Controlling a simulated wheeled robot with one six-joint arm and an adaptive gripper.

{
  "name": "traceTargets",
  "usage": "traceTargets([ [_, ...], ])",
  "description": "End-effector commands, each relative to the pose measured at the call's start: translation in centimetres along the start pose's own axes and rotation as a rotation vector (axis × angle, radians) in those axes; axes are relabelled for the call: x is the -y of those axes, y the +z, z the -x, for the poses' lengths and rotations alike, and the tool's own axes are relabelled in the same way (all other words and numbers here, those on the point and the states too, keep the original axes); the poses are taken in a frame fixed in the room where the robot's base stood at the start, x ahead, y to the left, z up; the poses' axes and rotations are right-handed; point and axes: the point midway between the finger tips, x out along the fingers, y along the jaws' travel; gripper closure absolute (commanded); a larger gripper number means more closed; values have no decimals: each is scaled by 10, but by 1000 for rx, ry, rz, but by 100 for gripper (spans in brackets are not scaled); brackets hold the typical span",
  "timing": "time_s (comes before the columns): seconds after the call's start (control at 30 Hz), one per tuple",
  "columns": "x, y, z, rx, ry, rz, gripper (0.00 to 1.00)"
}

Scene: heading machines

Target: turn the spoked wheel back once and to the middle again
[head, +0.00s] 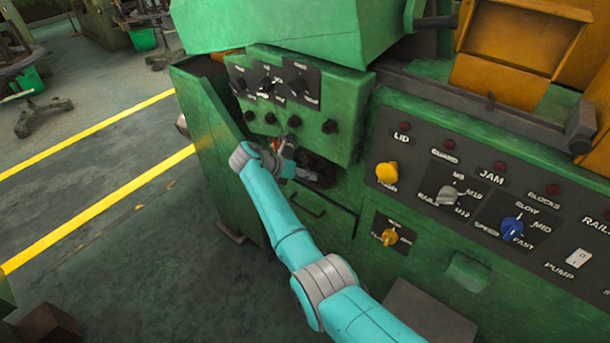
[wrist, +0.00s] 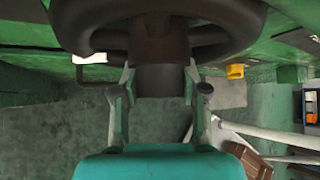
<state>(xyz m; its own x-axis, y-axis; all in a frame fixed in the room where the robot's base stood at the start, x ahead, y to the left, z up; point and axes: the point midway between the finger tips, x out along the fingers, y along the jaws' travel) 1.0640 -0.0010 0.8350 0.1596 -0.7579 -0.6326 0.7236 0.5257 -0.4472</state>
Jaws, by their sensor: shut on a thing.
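The spoked wheel is black and fills the top of the wrist view, where its thick rim (wrist: 238,22) curves across, cut off by the picture edge. In the head view the wheel (head: 318,172) is a small dark shape low on the green machine's front, largely hidden by my arm. My gripper (wrist: 160,82) has a finger on each side of a dark upright part of the wheel and is shut on it. I cannot tell whether that part is a spoke or a handle. My gripper also shows in the head view (head: 284,152), small and partly hidden.
A green box with dark knobs (head: 290,100) overhangs the wheel closely. To the right is a control panel with a yellow knob (head: 387,172), a grey knob (head: 446,195) and a blue knob (head: 512,227). Open floor with yellow lines (head: 110,205) lies to the left.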

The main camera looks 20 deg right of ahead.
Motion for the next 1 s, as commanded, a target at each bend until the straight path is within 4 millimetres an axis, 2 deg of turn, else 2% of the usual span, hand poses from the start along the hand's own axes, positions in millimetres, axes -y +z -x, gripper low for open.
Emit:
traceTargets([
  [0.43, 1, 2, -1, 2, -5, 3, 100],
  [0.47, 1, 2, -1, 2, -5, 3, 51],
  [0.53, 1, 2, -1, 2, -5, 3, 34],
  [0.57, 1, 2, -1, 2, -5, 3, 30],
  [0.87, 0, 1, 0, 1, -5, 5, 30],
  [1.0, -1, 1, 8, 2, -4, 5, 30],
])
